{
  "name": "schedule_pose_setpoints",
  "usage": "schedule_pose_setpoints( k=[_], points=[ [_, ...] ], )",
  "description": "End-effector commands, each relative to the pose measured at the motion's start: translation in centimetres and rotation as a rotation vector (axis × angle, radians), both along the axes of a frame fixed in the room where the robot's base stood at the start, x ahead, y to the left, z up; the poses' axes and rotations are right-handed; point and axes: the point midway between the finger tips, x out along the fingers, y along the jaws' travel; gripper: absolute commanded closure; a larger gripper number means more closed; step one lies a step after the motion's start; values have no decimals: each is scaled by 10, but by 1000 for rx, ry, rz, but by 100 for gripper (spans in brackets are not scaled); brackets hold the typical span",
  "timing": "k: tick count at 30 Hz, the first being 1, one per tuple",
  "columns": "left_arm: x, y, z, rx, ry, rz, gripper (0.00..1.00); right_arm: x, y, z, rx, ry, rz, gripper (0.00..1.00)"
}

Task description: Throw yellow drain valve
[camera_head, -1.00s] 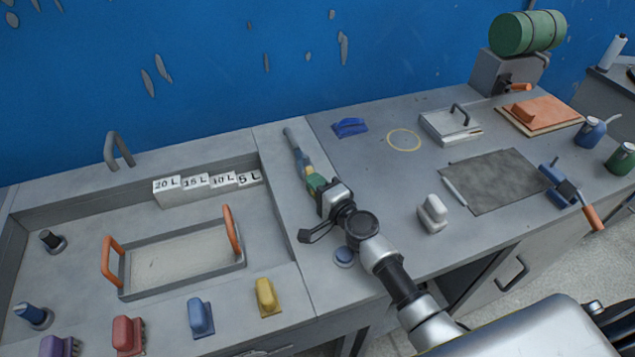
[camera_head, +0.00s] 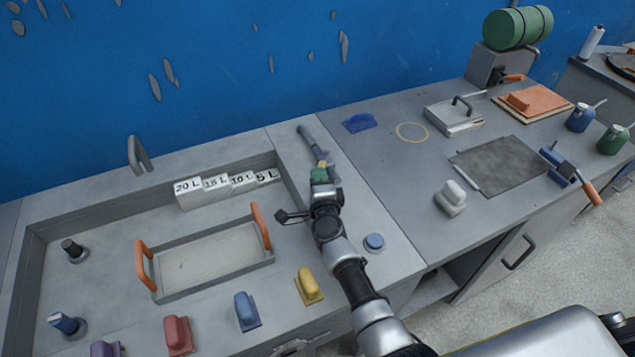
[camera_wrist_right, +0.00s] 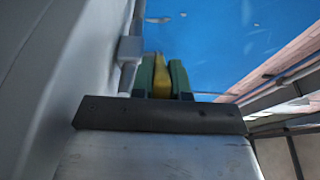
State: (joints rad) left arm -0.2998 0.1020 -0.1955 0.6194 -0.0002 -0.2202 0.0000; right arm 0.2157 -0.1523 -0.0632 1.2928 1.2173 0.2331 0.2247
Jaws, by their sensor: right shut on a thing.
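My right gripper (camera_head: 320,175) is over the strip of bench between the sink and the flat worktop, at the near end of a grey bar-like fitting (camera_head: 308,138). A small yellow part (camera_head: 322,164) shows at its fingertips. In the right wrist view, the green fingers (camera_wrist_right: 161,78) are closed on both sides of a yellow handle (camera_wrist_right: 161,75). The gripper hides how this handle joins the fitting. A separate yellow block (camera_head: 308,287) stands on the front ledge. My left gripper is not in view.
The sink (camera_head: 100,207) at left holds an orange-handled tray (camera_head: 162,297) and white litre-marked blocks (camera_head: 188,195). A blue-topped round button (camera_head: 374,242) lies right of my arm. The worktop holds a white block (camera_head: 451,198) and a dark sheet (camera_head: 500,163).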

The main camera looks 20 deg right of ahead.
Motion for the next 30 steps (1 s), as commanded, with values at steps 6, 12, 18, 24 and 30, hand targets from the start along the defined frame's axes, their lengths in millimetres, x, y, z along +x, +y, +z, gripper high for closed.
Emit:
schedule_pose_setpoints(
  k=[6,12,18,24,30],
  points=[
    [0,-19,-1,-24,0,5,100,1,0,-1,-2,3,-4,100],
    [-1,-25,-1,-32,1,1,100,1,0,-2,-1,3,-3,100],
    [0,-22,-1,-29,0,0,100,1,0,-1,-1,2,-3,74],
    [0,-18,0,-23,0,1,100,0,0,-1,-1,2,-4,74],
    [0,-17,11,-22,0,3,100,-24,3,1,-1,4,-3,74]
  ],
)
